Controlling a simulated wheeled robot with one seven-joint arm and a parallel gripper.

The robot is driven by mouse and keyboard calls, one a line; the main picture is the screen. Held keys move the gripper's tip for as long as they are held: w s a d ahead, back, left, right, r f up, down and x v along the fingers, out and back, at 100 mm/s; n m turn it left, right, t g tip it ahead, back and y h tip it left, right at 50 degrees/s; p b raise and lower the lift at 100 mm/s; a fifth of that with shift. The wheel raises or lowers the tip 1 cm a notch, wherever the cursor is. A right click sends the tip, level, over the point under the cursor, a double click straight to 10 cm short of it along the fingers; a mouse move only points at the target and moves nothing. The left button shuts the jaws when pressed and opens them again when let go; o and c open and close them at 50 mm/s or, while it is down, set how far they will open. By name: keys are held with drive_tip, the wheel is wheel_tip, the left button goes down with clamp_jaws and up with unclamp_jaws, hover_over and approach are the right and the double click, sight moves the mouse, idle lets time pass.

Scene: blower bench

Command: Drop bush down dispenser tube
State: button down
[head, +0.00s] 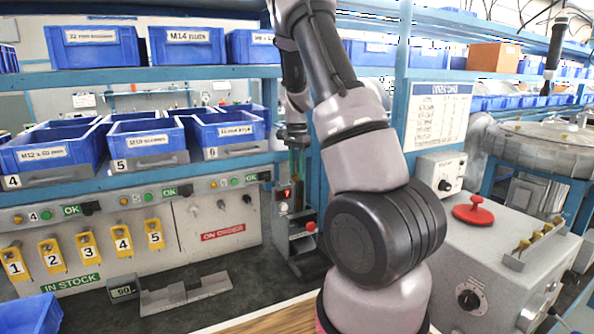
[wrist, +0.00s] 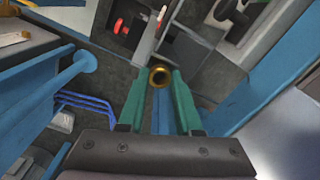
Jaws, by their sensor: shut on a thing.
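The bush (wrist: 159,77) is a small brass ring with a dark hole, seen end-on in the wrist view. My gripper (wrist: 158,84) has green fingers and is shut on it at the fingertips. In the head view my gripper (head: 298,165) points down in front of the dispenser post, partly hidden by my arm. The bush cannot be made out there. The dispenser unit (head: 284,194) has a red lit display and a red button (head: 310,226) lower down. The red button also shows in the wrist view (wrist: 119,26). I cannot clearly tell the tube from the parts around it.
Blue bins (head: 145,140) fill the rack at left. Numbered yellow tags (head: 53,256) hang below.

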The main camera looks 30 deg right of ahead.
idle(0.4)
drive_tip(key=c, duration=0.5)
unclamp_jaws()
wheel_tip(320, 180, up, 11)
drive_tip(key=shift+f, duration=0.1)
idle(0.4)
drive_tip(key=s+a+r+n+t+y, duration=0.1)
drive_tip(key=s+a+r+n+t, duration=0.1)
drive_tip(key=s+a+r, duration=0.4)
drive_tip(key=s+a+r+n+t+y, duration=0.1)
drive_tip(key=s+a+r+n+t, duration=0.2)
drive_tip(key=s+r, duration=0.4)
drive_tip(key=s+a+n, duration=0.1)
drive_tip(key=s+a, duration=0.1)
drive_tip(key=s, duration=0.2)
drive_tip(key=s+a+n+t, duration=0.1)
drive_tip(key=s+a, duration=0.1)
drive_tip(key=s, duration=0.3)
drive_tip(key=s+a+n+t, duration=0.1)
drive_tip(key=s+a+n, duration=0.1)
drive_tip(key=s, duration=0.3)
drive_tip(key=shift+a+r, duration=0.2)
drive_tip(key=shift+r, duration=0.15)
